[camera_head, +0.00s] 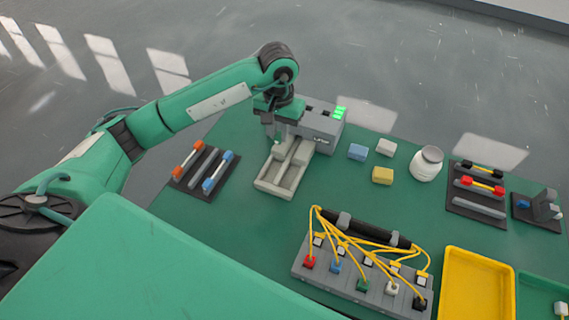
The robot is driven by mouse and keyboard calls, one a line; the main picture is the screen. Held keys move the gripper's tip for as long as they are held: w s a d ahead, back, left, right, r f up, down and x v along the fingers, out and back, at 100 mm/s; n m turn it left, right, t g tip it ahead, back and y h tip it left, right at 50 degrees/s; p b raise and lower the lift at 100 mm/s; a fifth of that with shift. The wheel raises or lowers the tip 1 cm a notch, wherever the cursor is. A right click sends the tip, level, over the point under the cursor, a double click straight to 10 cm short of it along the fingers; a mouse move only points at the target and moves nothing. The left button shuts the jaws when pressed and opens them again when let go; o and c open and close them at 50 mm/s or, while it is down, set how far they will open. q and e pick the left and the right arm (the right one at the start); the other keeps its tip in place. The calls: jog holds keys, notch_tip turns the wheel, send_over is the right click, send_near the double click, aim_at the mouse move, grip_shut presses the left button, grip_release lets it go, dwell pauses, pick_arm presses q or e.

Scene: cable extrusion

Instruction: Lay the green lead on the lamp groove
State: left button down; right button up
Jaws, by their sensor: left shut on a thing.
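The lamp unit (322,126) is a grey box at the back of the green table, with green lights lit on its top. A pale grey grooved fixture (272,187) extends from its front. My left gripper (274,136) points down over the fixture's far end, close to the box. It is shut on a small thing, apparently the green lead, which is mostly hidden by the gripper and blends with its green. I cannot tell whether the lead touches the groove. My right gripper is not in view.
A rack (202,172) with orange-ended and blue-ended leads lies left of the fixture. Small blocks (382,175) and a white jar (427,163) stand to the right. A grey block with yellow cables (340,285), a yellow tray (477,290) and another rack (478,208) occupy the front and right.

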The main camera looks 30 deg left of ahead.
pick_arm(q)
send_over(280, 174)
notch_tip(280, 174, down, 4)
jog(key=shift+f+p, duration=0.2)
jog(key=shift+p, duration=0.2)
notch_tip(280, 174, down, 5)
jog(key=shift+p, duration=0.45)
jog(key=shift+f, duration=0.65)
notch_tip(280, 174, down, 4)
jog(key=shift+r+p, duration=0.1)
jog(key=shift+p, duration=0.4)
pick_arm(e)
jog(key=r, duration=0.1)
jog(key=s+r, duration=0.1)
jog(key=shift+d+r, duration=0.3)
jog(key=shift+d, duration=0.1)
pick_arm(q)
jog(key=shift+f, duration=0.3)
jog(key=c, duration=1.3)
grip_release()
jog(key=shift+c, duration=0.2)
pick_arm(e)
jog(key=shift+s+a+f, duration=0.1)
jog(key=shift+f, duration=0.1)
